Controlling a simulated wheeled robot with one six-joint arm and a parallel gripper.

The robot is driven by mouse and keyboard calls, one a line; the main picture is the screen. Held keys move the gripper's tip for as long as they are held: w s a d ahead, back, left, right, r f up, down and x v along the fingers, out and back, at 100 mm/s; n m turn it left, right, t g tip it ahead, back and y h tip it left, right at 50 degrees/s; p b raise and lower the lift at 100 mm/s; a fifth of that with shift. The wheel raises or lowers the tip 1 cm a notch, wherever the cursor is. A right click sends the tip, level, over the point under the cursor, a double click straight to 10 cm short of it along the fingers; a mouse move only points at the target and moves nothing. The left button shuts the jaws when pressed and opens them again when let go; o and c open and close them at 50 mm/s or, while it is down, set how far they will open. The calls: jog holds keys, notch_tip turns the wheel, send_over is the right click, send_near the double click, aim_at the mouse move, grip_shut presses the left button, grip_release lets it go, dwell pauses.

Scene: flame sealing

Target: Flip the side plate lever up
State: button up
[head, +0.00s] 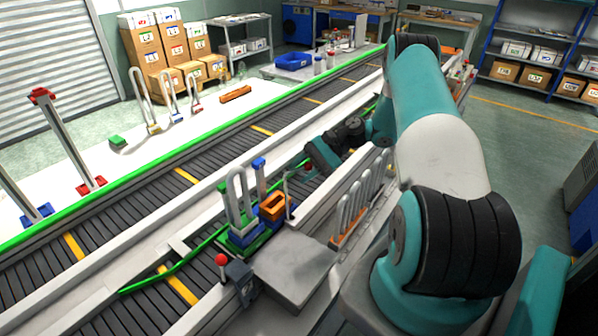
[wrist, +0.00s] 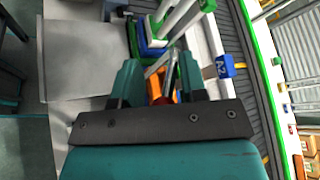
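A lever with a red ball knob (head: 221,260) stands roughly upright on a dark block at the front left corner of a grey side plate (head: 295,272). The side plate also shows at the left of the wrist view (wrist: 75,60). My gripper (head: 308,165) is behind the plate, well apart from this lever. In the wrist view my gripper (wrist: 157,78) has its fingers spread. A thin metal rod and a red tip show between them; I cannot tell whether they touch. A similar red-topped rod (head: 287,185) stands near my gripper in the head view.
A blue and green fixture with white loops (head: 240,220) and an orange block (head: 273,206) stand close by the plate. A rack of pale loops (head: 355,205) is to the right. The conveyor (head: 125,235) with green edges runs behind them.

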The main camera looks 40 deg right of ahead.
notch_tip(320, 180, up, 20)
jog(key=p, duration=1)
dwell(0.3)
